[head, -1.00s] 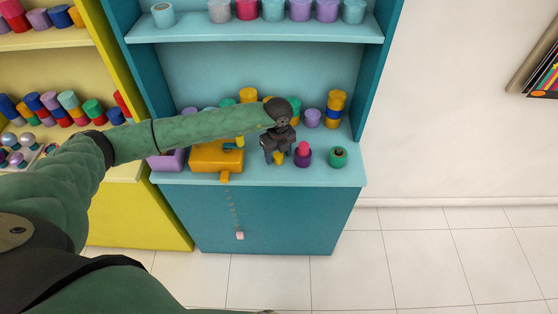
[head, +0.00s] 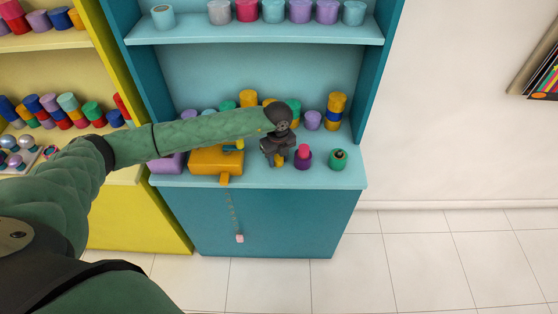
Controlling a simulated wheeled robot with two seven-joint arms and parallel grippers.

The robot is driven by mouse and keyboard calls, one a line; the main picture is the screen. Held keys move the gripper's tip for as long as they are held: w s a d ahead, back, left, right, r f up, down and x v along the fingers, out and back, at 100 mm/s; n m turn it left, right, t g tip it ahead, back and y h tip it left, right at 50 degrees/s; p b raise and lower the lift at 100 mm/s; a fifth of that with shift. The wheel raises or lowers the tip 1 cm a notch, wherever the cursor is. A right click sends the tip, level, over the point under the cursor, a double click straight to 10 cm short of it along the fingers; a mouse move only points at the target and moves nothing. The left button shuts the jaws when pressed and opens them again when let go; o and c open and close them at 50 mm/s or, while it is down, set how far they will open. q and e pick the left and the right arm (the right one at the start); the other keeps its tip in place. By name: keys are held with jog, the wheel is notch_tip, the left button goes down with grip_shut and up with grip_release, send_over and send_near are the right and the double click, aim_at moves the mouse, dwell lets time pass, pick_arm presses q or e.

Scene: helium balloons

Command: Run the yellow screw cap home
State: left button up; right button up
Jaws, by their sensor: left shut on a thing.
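My left gripper (head: 277,155) comes in from the left over the teal counter (head: 340,178). It points down and is shut on a small yellow thing (head: 281,160), which seems to be the yellow screw cap. Only a little of the yellow shows between and below the dark fingers. Whatever is under it is mostly hidden by the gripper, so I cannot tell how the cap sits. My right gripper is not in view.
Just right of the gripper stands a purple jar with a pink top (head: 303,157), then a green pot (head: 338,160). A yellow box (head: 213,162) with a hanging chain stands left. Stacked spools (head: 336,108) and a purple cup (head: 312,120) stand behind.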

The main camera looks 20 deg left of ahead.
aim_at(278, 158)
pick_arm(q)
jog(key=shift+r+p, duration=0.7)
jog(key=shift+r, duration=1.3)
jog(key=shift+c, duration=0.2)
